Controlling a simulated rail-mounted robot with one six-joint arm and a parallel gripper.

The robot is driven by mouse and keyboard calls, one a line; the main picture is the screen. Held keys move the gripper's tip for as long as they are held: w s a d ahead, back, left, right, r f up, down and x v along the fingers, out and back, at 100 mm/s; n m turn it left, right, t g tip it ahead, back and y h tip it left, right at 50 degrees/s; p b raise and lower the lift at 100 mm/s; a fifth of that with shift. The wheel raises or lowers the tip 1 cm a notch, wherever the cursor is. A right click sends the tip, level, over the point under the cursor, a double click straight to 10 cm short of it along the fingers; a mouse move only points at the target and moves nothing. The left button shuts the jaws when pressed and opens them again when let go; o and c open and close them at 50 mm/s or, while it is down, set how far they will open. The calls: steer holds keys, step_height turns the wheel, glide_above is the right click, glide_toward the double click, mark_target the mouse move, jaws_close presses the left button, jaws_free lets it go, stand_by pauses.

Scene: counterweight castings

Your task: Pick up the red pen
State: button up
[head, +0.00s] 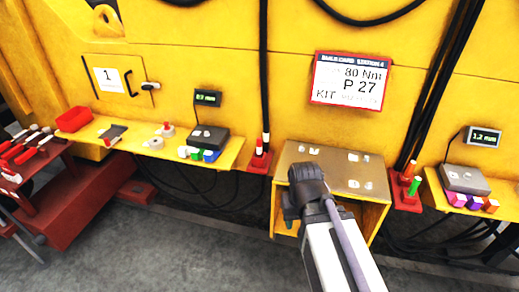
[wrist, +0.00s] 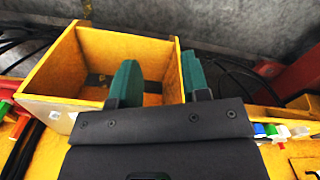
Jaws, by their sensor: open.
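A slim orange-red upright piece (head: 409,170), which may be the red pen, stands beside a green one (head: 414,186) on a small red stand at the right. A second red upright piece (head: 259,147) stands on another red stand left of the open yellow box; I cannot tell which is the pen. At the left edge of the wrist view a red piece (wrist: 6,106) and a green piece (wrist: 22,112) show, partly cut off. My gripper (head: 303,190) is over the box's front, apart from both stands. Its two green fingers (wrist: 158,78) are apart with nothing between them.
The open yellow box (head: 374,218) has a metal top with small pale pieces. Yellow shelves on both sides carry coloured cubes (head: 196,153) and grey display units (head: 465,179). Black cables hang behind the stands. A red tool bench (head: 65,195) stands at the far left.

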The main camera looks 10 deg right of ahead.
steer(key=shift+o, duration=1.1)
steer(key=n+p, duration=0.7)
steer(key=n, duration=0.6)
glide_toward(259, 145)
steer(key=shift+w+a, duration=0.15)
steer(key=shift+w, duration=0.8)
steer(key=shift+s+n, duration=0.4)
steer(key=shift+n, duration=0.8)
steer(key=f+b, duration=1.1)
steer(key=shift+d+f, duration=0.15)
steer(key=shift+d, duration=0.05)
steer(key=shift+r, duration=0.25)
steer(key=c, duration=1)
